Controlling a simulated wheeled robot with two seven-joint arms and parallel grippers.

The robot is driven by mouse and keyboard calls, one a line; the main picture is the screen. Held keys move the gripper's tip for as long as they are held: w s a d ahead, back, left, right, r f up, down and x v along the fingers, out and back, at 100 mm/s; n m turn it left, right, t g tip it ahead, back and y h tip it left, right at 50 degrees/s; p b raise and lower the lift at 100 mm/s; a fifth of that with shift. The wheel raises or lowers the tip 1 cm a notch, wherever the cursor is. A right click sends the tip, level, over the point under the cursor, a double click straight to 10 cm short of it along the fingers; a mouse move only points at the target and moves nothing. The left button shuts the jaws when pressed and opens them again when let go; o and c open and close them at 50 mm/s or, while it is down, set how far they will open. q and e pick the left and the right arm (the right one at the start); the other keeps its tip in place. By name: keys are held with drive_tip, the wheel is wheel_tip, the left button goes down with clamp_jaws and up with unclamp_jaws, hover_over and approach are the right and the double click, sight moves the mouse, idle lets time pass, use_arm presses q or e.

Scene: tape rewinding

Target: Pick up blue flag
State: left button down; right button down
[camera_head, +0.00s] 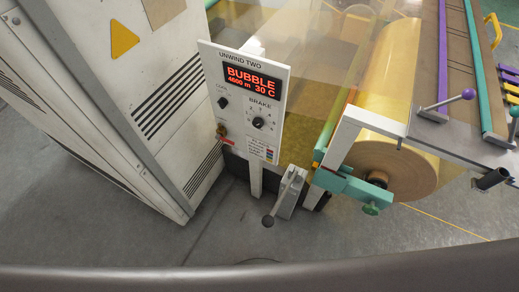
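I cannot make out a blue flag for certain. A small stack of coloured marks (270,154), with dark blue among them, shows at the lower right of the white control panel (245,110); it is too small to tell whether these are flags or print. Neither of my grippers is in view. The panel reads "UNWIND TWO" and "BUBBLE 4600 m 30 C" in red, above a brake knob (258,123).
A white cabinet (165,70) stands left. A large golden film roll (395,165) sits right, held by a teal clamp (350,187). A lever (280,195) rises below the panel. Purple and yellow bars (511,85) lie at the right edge. Grey floor (200,245) is clear in front.

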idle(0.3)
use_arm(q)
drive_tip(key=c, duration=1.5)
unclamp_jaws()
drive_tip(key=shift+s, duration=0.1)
